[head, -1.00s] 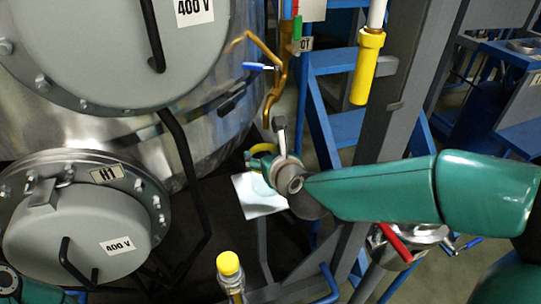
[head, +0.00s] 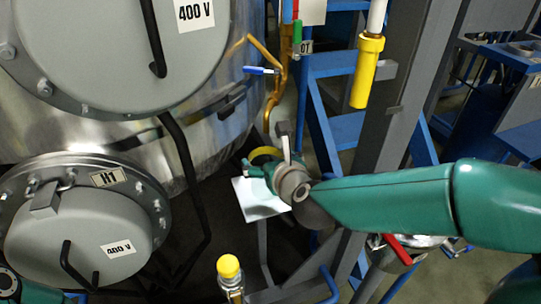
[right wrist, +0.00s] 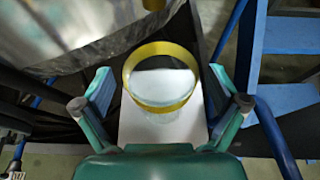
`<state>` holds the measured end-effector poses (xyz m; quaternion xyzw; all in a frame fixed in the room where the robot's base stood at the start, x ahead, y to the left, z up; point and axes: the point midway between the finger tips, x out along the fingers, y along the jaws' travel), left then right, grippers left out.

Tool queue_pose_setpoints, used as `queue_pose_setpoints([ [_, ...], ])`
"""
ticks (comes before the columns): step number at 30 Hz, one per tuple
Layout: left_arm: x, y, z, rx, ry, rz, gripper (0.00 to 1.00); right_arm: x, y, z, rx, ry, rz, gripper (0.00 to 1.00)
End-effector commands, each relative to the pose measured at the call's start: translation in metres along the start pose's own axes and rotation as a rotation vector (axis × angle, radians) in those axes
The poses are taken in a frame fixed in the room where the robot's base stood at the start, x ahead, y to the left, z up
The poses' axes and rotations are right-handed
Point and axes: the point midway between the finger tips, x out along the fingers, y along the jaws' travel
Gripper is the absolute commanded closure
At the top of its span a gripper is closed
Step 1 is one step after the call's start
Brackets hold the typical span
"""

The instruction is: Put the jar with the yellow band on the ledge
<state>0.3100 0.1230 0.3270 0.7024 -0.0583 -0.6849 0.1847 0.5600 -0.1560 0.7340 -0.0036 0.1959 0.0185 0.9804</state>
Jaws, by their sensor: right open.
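The jar with the yellow band (right wrist: 133,68) is clear glass and shows from above in the right wrist view. It appears upright over the white ledge (right wrist: 190,125); its base is hard to make out. In the head view its yellow band (head: 266,152) shows just beyond my right gripper (head: 262,168), and the ledge (head: 262,204) shows below. My right gripper (right wrist: 165,92) is open, with one finger on each side of the jar. The left finger is apart from the glass; the right one is close to it. My left gripper is not in view.
A steel vessel (head: 205,115) with grey round covers fills the left. A copper pipe with a blue-handled valve (head: 262,70) runs behind the jar. A grey post (head: 385,110) and blue steps (head: 345,128) stand right. A yellow-capped fitting (head: 229,267) rises in front.

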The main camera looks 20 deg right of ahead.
Motion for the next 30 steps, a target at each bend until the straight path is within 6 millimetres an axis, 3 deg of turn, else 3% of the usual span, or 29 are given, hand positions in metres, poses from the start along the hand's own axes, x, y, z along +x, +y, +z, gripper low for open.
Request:
queue_pose_setpoints([
  [9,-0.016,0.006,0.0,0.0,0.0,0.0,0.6,-0.067,0.001,0.004,0.0,-0.004,0.002,0.03],
  [15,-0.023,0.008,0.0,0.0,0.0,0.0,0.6,-0.095,0.0,0.002,0.0,-0.003,0.001,0.03],
  [30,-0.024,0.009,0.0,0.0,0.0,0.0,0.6,-0.102,0.0,0.0,0.0,-0.001,-0.001,0.03],
])
